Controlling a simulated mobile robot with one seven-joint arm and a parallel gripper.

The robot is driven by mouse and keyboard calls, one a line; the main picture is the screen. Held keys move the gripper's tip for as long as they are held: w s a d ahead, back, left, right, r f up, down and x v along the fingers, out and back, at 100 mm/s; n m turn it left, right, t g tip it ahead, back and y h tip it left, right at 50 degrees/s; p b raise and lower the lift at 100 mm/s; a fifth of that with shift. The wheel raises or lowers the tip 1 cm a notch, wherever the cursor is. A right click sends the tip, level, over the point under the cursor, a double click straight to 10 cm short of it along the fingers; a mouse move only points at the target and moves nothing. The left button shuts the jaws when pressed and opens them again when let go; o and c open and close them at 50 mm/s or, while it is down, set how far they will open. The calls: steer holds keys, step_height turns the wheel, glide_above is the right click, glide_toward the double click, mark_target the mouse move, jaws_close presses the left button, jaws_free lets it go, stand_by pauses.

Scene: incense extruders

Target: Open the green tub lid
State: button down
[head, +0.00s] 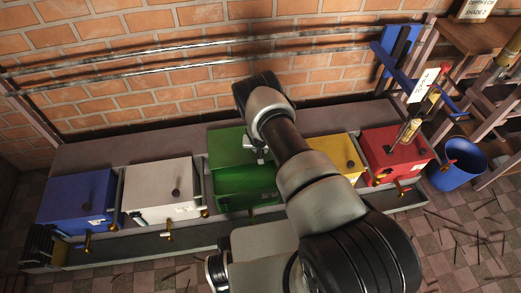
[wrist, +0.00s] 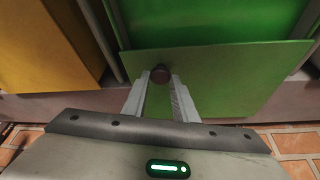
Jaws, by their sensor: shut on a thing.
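The green tub (head: 240,200) stands in the middle of a row of coloured tubs. Its green lid (head: 230,145) is swung up and back toward the wall, and the tub's open inside shows in front of it. In the wrist view the lid (wrist: 230,85) is a flat green panel with a dark round knob (wrist: 160,73) near its edge. My gripper (wrist: 158,84) is shut on the knob, one finger on each side. In the head view my gripper (head: 262,153) is at the lid and my arm hides the tub's right part.
A blue tub (head: 75,200) and a white tub (head: 160,188) stand to the left, a yellow tub (head: 338,155) and a red tub (head: 395,150) to the right. A brick wall (head: 150,70) with metal rails is behind. A blue bucket (head: 455,170) stands on the littered floor at right.

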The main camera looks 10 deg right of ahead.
steer(key=shift+w, duration=2.25)
steer(key=c, duration=1.4)
jaws_free()
steer(key=shift+c, duration=0.2)
steer(key=shift+r, duration=0.1)
steer(key=p+v, duration=0.6)
steer(key=v, duration=1.1)
steer(key=shift+s, duration=0.2)
